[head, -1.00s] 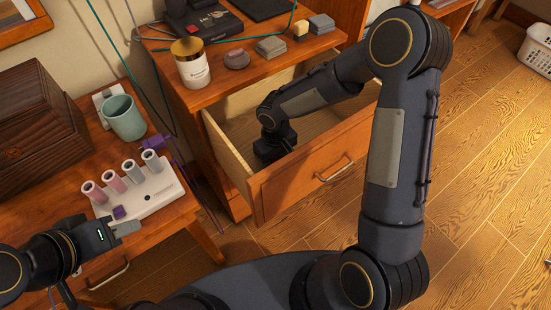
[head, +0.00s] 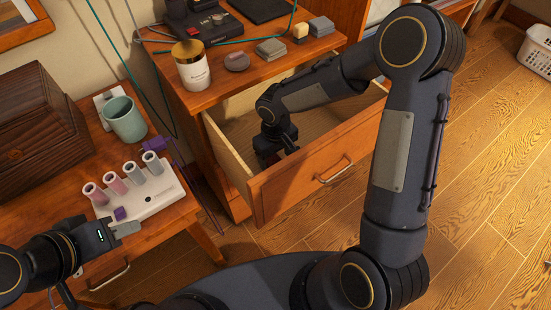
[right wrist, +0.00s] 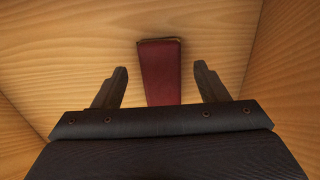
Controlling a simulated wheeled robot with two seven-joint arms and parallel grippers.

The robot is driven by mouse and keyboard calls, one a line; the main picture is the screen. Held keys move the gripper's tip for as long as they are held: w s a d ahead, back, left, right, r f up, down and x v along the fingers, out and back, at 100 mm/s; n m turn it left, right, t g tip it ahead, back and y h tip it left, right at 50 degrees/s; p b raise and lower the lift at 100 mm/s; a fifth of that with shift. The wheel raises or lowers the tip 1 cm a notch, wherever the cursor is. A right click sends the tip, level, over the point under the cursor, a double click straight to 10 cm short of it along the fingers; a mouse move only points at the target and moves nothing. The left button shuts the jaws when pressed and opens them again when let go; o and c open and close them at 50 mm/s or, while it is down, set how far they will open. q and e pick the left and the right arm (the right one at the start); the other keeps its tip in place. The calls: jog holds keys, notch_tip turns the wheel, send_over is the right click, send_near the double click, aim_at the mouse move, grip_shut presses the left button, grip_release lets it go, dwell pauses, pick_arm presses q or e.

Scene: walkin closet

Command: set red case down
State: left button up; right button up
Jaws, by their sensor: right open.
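The red case (right wrist: 160,72) lies in the open drawer (head: 318,180), its long side pointing away from my wrist in the right wrist view. My right gripper (right wrist: 160,80) is open, with one finger on each side of the case and a visible gap on both sides. The case's near end is hidden behind the gripper body. In the head view my right gripper (head: 278,155) is low inside the drawer, with a bit of dark red beneath it. My left gripper (head: 126,228) is by the white rack; its jaw state is unclear.
The drawer walls stand close around my right gripper. On the left desk are a green mug (head: 125,119), a white rack (head: 150,196) with rolls and a dark wooden box (head: 40,125).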

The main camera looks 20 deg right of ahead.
notch_tip(320, 180, up, 10)
jog(key=p, duration=0.1)
jog(key=shift+f, duration=0.25)
dwell(0.4)
